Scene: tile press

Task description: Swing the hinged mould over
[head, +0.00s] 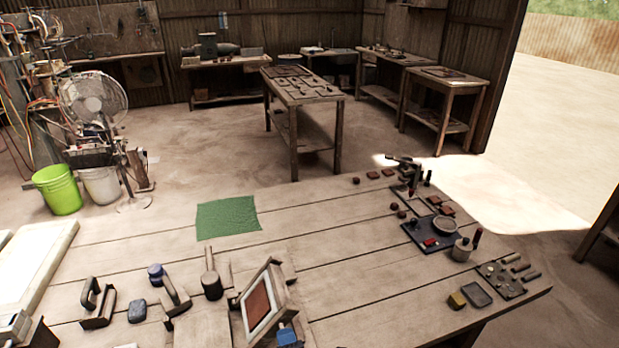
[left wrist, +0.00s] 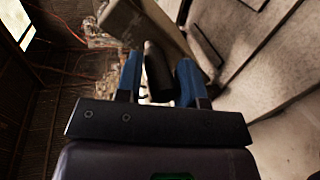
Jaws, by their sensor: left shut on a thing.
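The hinged mould (head: 283,274) is a wooden frame with a red-brown slab (head: 259,307) inside a pale border. It stands tilted up at the front middle of the table, in the head view. My left gripper (head: 288,335) shows as blue fingers at the mould's lower right, by the bottom edge of the picture. In the left wrist view my left gripper (left wrist: 158,82) is shut on a dark rounded handle (left wrist: 157,70). A pale wooden part, probably the mould frame (left wrist: 150,25), lies just beyond it. The mould's hinge is not clear to see. My right gripper is not in view.
A green mat (head: 227,217) lies behind. A dark tray (head: 425,238) and small tools fill the right end. The table between is clear.

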